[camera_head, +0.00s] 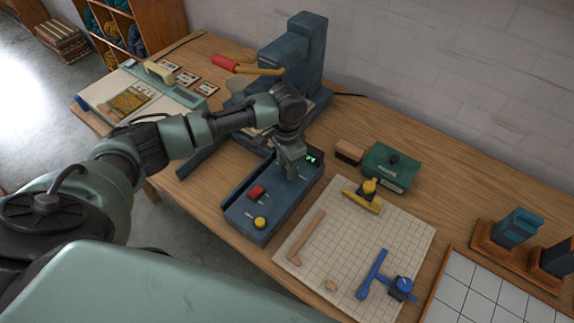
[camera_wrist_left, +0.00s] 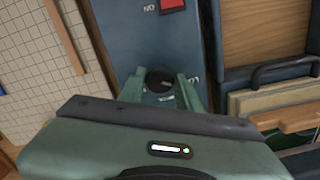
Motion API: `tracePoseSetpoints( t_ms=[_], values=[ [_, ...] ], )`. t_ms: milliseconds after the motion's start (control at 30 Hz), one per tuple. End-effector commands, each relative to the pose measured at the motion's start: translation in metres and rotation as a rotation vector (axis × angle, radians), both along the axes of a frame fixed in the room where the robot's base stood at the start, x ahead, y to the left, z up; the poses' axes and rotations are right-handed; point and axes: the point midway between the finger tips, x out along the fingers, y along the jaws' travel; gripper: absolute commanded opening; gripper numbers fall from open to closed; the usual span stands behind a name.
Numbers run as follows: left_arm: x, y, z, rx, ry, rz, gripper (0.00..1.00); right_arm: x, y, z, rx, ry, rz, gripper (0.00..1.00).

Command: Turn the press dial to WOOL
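The press (camera_head: 295,55) stands at the back of the wooden table, dark blue, with a red-tipped lever. Its blue control box (camera_head: 238,207) extends toward me. The dial (camera_wrist_left: 160,77) is a black round knob on the blue panel in the left wrist view; in the head view my gripper hides it. My left gripper (camera_head: 292,172) is over the far end of the box, pointing down. In the left wrist view its green fingers (camera_wrist_left: 160,84) stand open on either side of the dial, with small gaps visible. The dial's pointer and most lettering are hidden or unreadable. My right gripper is not in view.
The box also bears a red switch (camera_head: 257,191) and a yellow button (camera_head: 260,222). A gridded mat (camera_head: 345,240) with tools lies to its right. A green box (camera_head: 390,168) and a brown block (camera_head: 349,152) stand behind the mat. Bare table lies at the back right.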

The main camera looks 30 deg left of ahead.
Motion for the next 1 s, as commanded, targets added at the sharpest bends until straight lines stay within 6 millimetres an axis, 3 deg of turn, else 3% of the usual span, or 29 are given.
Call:
tracePoseSetpoints(
  t_ms=[367, 1000],
  values=[
    [0.001, -0.001, 0.003, -0.002, -0.003, -0.087, 0.00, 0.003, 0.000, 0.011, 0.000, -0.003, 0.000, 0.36],
    [0.002, -0.001, 0.003, -0.003, -0.004, -0.645, 0.00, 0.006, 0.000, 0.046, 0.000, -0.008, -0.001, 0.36]
  ],
)
